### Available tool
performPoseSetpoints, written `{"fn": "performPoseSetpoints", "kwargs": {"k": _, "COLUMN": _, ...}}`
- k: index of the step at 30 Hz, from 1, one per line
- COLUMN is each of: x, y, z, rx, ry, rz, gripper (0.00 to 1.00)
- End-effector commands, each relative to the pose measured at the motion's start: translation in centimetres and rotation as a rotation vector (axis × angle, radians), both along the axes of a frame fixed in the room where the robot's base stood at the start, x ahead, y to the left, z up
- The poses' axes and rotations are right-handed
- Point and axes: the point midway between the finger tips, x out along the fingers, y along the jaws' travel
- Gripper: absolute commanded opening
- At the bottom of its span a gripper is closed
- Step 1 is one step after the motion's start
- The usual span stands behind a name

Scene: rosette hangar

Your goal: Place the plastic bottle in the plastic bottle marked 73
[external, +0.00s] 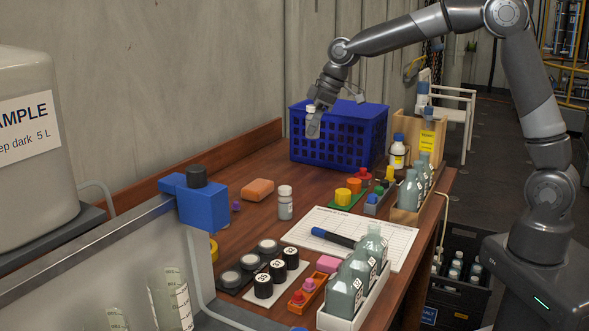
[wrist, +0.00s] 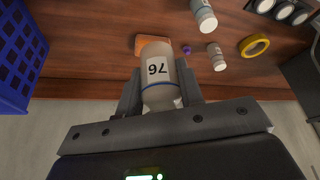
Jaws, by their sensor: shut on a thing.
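My gripper (external: 312,122) is shut on a small pale plastic bottle (wrist: 158,78) and holds it up in front of the blue crate. In the wrist view the bottle lies between the fingers, and its label appears to read 76. It also shows in the external view (external: 310,112), partly covered by the gripper. A similar small white-capped bottle (external: 285,203) stands on the table, apart from the gripper. Several grey-green bottles stand in a white tray (external: 322,318) at the front and in a wooden rack (external: 402,216) at the right. I cannot read a 73 anywhere.
A blue crate (external: 340,148) stands at the back. An orange block (external: 258,189), a paper sheet (external: 395,238), several black-capped jars (external: 278,268) and a white bottle with a blue cap (external: 397,155) are on the table. A dark crate (external: 446,300) is on the floor.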

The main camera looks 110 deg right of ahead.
Motion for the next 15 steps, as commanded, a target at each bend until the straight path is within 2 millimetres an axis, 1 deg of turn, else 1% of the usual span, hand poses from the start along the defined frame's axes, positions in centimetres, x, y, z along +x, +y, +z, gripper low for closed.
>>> {"fn": "performPoseSetpoints", "kwargs": {"k": 2, "x": -0.1, "y": 0.9, "z": 0.4, "rx": 0.000, "ry": 0.000, "rz": 0.018, "gripper": 0.13}}
{"fn": "performPoseSetpoints", "kwargs": {"k": 5, "x": 0.5, "y": 1.7, "z": 0.1, "rx": 0.001, "ry": 0.001, "rz": 0.032, "gripper": 0.13}}
{"fn": "performPoseSetpoints", "kwargs": {"k": 8, "x": 2.1, "y": 2.7, "z": -1.1, "rx": 0.002, "ry": 0.002, "rz": 0.036, "gripper": 0.13}}
{"fn": "performPoseSetpoints", "kwargs": {"k": 15, "x": 6.9, "y": 5.5, "z": -4.4, "rx": 0.001, "ry": 0.001, "rz": 0.035, "gripper": 0.13}}
